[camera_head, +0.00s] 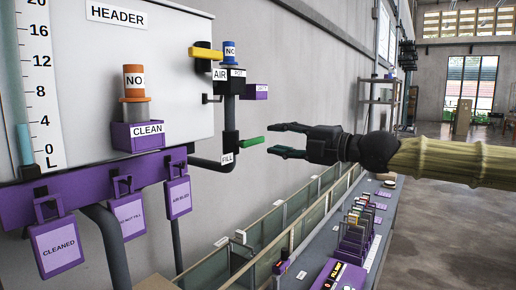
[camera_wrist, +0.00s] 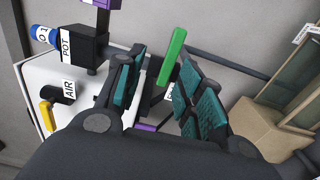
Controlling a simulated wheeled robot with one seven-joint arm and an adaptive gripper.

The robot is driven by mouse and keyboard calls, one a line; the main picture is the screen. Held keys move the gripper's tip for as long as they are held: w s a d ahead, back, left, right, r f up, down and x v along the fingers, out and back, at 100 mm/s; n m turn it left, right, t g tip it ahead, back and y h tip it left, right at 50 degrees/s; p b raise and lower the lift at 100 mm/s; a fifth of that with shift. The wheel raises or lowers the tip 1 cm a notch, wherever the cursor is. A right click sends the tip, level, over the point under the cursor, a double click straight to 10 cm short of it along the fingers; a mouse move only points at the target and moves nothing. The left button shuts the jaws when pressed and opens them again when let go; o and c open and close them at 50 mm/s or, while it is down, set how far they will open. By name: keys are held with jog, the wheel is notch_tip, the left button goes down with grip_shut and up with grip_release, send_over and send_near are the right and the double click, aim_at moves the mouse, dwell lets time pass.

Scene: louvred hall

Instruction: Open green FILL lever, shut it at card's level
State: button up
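The green FILL lever (camera_head: 251,142) sticks out sideways from the black pipe above the FILL label (camera_head: 227,159). My gripper (camera_head: 271,139) is open and empty, its fingertips just right of the lever's free end. In the wrist view the lever (camera_wrist: 172,57) shows between the two teal-padded fingers (camera_wrist: 158,85); no contact is visible. The level scale (camera_head: 40,85) at the far left has a blue column (camera_head: 25,143) ending a little below the 4 mark. No card giving a level can be made out.
A yellow AIR lever (camera_head: 205,53) and blue-capped black pot (camera_head: 229,75) sit above FILL. Purple tags (camera_head: 57,247) hang under the white header tank (camera_head: 90,60). An orange-capped piece (camera_head: 134,82) stands in the purple CLEAN holder (camera_head: 140,136). Below lies a bench (camera_head: 375,255) with racks.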

aim_at(260, 141)
jog(key=w+a+b, duration=0.1)
jog(key=w+a, duration=0.1)
jog(key=w+a+f+b, duration=0.1)
jog(key=w+a, duration=0.1)
jog(key=shift+w+f, duration=0.1)
jog(key=shift+w+a+f+b, duration=0.2)
jog(key=shift+w+f+b, duration=0.2)
jog(key=shift+w, duration=0.35)
jog(key=shift+a+r+b, duration=0.2)
jog(key=shift+a+b, duration=0.1)
jog(key=shift+a, duration=0.25)
jog(key=shift+w+a, duration=0.1)
jog(key=shift+w, duration=0.05)
grip_shut()
